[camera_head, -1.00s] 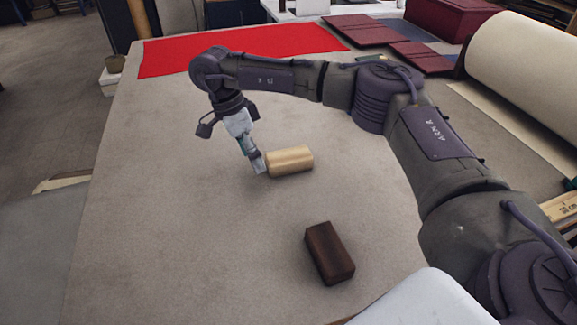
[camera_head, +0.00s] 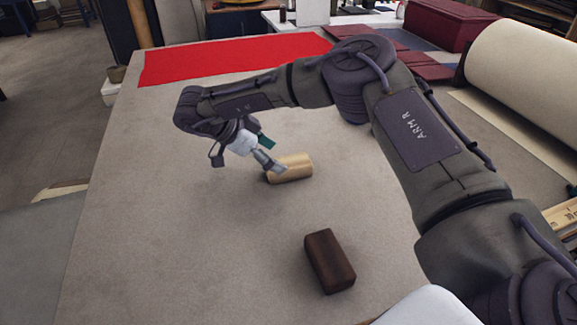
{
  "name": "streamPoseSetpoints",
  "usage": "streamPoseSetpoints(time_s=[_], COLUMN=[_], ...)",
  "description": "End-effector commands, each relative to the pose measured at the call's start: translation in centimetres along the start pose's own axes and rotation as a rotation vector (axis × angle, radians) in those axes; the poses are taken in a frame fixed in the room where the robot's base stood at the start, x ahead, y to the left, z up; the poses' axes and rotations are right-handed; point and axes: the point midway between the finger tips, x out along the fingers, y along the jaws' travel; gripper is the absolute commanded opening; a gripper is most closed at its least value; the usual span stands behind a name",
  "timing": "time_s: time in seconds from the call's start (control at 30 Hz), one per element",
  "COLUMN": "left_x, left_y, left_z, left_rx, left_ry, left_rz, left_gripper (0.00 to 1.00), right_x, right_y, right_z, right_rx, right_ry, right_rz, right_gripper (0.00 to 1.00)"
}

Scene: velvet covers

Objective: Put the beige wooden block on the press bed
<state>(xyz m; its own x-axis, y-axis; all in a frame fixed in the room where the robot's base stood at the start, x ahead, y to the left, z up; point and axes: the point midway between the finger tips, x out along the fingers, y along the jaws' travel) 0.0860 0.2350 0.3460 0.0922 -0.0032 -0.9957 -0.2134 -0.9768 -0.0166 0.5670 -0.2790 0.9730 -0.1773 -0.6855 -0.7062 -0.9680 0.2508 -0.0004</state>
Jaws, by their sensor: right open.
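The beige wooden block (camera_head: 293,168) lies on its side on the grey tabletop (camera_head: 170,230), near the middle. My right gripper (camera_head: 272,156) is open at the block's upper left end. One grey fingertip overlaps the block's left part in the picture; the teal-marked finger sits above and behind it. I cannot tell whether the fingertip touches the block. Nothing is held. My left gripper is not in view. I cannot make out for sure which thing is the press bed.
A dark brown block (camera_head: 330,260) lies nearer the front. A flat red cloth (camera_head: 220,60) covers the far left of the table. Dark red covers (camera_head: 433,65) and a large cream roll (camera_head: 525,80) are at the right. The left of the tabletop is clear.

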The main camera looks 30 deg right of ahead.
Motion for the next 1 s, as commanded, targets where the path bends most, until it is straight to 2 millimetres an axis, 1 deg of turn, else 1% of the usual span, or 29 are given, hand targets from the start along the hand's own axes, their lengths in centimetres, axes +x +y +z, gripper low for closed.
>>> streamPoseSetpoints(time_s=[0.13,0.3,0.4,0.5,0.67,0.7,0.77,1.0], left_x=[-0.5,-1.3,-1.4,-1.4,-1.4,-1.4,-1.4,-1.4], left_y=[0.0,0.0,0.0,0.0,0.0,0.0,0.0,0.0], left_z=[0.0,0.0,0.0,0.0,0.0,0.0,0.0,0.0], left_rx=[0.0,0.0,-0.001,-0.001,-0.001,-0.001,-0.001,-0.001], left_ry=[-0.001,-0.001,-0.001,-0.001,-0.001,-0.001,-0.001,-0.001], left_rz=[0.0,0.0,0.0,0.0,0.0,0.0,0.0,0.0], left_gripper=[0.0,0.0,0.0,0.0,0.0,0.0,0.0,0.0], right_x=[1.3,3.9,5.0,5.4,5.4,5.4,5.4,5.4], right_y=[0.0,-0.2,-0.2,-0.2,-0.2,-0.2,-0.2,-0.2], right_z=[0.1,0.4,0.4,0.5,0.6,0.6,0.6,0.6], right_rx=[-0.001,0.0,0.001,0.0,0.0,0.0,0.0,0.0], right_ry=[0.0,0.001,-0.001,-0.001,-0.001,-0.001,-0.001,-0.001], right_rz=[0.004,0.003,0.002,0.002,0.001,0.001,0.001,0.001], right_gripper=[0.86,0.86,0.86,0.86,0.86,0.85,0.75,0.35])
